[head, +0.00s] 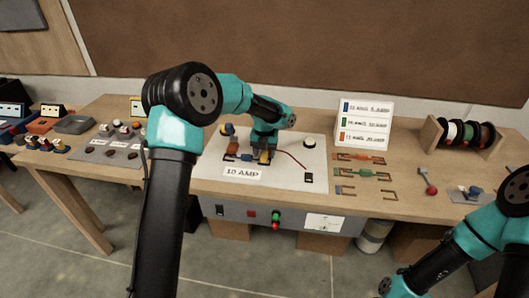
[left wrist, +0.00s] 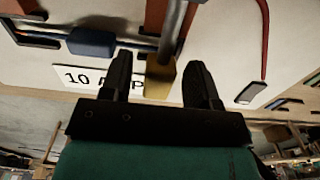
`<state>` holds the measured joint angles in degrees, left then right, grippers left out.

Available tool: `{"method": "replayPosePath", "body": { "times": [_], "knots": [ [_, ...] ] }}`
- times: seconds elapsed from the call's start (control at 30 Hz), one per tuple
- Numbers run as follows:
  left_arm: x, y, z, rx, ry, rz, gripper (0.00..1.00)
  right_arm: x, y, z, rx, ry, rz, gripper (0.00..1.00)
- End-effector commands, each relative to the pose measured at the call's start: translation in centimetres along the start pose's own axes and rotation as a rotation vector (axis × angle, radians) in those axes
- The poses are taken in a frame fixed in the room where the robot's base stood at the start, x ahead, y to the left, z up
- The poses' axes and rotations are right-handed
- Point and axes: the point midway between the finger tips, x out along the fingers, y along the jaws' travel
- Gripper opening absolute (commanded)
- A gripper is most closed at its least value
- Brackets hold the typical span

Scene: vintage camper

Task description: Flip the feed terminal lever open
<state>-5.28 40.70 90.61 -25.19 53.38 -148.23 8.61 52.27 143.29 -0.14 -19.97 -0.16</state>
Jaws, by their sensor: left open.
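My left gripper (head: 263,149) is over the light panel (head: 285,180) on the bench, pointing down. In the left wrist view its two black fingers (left wrist: 158,82) are apart. A brass-yellow block (left wrist: 160,76) at the end of a grey rod (left wrist: 176,28) shows between them; I cannot tell whether either finger touches it. The block also shows in the head view (head: 264,157), partly hidden by the gripper. I cannot tell for certain whether this is the feed terminal lever. A blue part (left wrist: 92,42) lies left of the fingers. My right gripper is not in view.
A "10 AMP" label (head: 243,173) is at the panel's front. A red wire (head: 292,159), a black knob (head: 309,142) and a small dark part (head: 308,178) are to the right. Coloured fork-shaped pieces (head: 362,175), a sign (head: 366,122) and wire spools (head: 466,136) stand further right.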

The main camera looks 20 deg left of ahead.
Motion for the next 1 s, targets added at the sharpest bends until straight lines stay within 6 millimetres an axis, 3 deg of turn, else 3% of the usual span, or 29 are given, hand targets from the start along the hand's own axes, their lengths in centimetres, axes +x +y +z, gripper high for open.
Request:
{"method": "replayPosePath", "body": {
  "times": [0.2,0.77,1.0],
  "knots": [
    [0.00,-0.01,0.00,0.000,0.000,0.000,0.54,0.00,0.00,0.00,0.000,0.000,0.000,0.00],
    [-0.03,-0.02,0.00,0.000,0.000,0.000,0.01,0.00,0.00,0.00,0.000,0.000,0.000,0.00],
    [-0.04,-0.02,0.00,0.000,0.001,0.000,0.00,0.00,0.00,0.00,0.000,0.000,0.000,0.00]
  ]
}}
